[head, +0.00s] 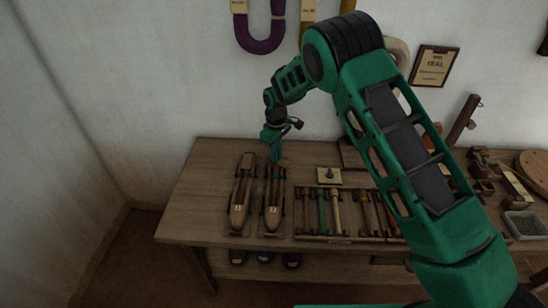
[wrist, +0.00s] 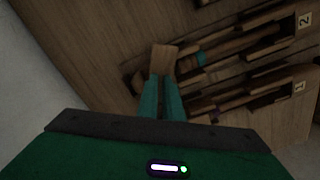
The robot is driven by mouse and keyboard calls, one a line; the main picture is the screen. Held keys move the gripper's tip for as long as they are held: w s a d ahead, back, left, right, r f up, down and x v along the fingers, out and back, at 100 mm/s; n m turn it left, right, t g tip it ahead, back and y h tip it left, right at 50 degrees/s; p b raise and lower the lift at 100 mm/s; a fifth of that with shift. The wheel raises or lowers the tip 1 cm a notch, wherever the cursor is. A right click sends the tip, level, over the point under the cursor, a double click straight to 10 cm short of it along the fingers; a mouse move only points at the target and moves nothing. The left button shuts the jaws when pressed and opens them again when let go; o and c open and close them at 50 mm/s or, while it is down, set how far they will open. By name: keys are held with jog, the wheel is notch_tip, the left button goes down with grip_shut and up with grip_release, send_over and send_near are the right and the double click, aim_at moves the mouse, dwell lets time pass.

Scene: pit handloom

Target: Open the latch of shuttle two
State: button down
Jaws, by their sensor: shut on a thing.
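Shuttle two (head: 273,205) is the right one of two long wooden shuttles on the table in the head view. In the wrist view shuttle two (wrist: 255,47) is the upper one, near the plate marked 2. My gripper (head: 276,158) is at its far end, pointing down. In the wrist view my gripper's teal fingers (wrist: 164,80) are shut on a small wooden block (wrist: 164,58) at that end, which looks like the latch. How far the latch is turned or lifted cannot be told. The fingers hide part of the shuttle's end.
Shuttle one (head: 240,200) lies parallel, just left of shuttle two. A rack of handled tools (head: 335,212) stands to the right, with a small plate with a knob (head: 329,176) behind it. The wooden table (head: 200,190) is bare at its left end, and the wall is close behind.

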jog(key=n, duration=0.6)
jog(key=shift+n, duration=0.3)
dwell(0.4)
jog(key=c, duration=1.9)
grip_release()
jog(key=shift+r, duration=0.1)
notch_tip(320, 180, up, 11)
jog(key=shift+f, duration=0.2)
jog(key=shift+d, duration=0.1)
